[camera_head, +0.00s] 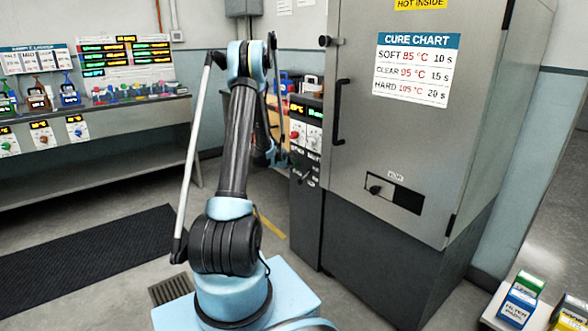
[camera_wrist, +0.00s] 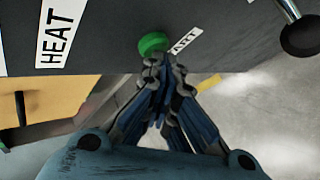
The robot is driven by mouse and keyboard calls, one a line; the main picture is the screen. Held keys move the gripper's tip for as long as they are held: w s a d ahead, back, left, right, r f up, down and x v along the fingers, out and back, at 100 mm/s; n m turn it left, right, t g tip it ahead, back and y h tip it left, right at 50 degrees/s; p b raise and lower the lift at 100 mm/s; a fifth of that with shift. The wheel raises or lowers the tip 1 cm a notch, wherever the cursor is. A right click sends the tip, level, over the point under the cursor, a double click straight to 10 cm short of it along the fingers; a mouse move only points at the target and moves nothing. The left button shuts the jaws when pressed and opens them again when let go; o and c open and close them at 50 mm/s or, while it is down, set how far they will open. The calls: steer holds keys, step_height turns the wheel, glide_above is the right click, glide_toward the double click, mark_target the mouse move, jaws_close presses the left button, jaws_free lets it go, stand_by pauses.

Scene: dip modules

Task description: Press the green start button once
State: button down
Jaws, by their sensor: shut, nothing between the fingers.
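The green button (camera_wrist: 153,43) shows at the top centre of the wrist view, on a dark grey panel face. A white label (camera_wrist: 186,41) beside it reads "ART", with its front part hidden. My gripper (camera_wrist: 165,66) is shut and empty, with its fingertips just below the button in the picture. I cannot tell whether they touch it. In the head view my arm covers most of the gripper, and I cannot make out the green button there.
The control column (camera_head: 307,172) with red controls and displays stands left of the grey cure oven (camera_head: 400,140). A black knob (camera_wrist: 300,36) and a "HEAT" label (camera_wrist: 60,34) show near my gripper. A workbench (camera_head: 110,115) is at left. Open floor lies around a black mat (camera_head: 90,258).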

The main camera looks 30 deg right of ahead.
steer(key=shift+a, duration=0.1)
steer(key=shift+s+a, duration=0.1)
steer(key=shift+a, duration=0.8)
steer(key=shift+a, duration=0.1)
steer(key=shift+s+a, duration=0.2)
steer(key=shift+a, duration=2.2)
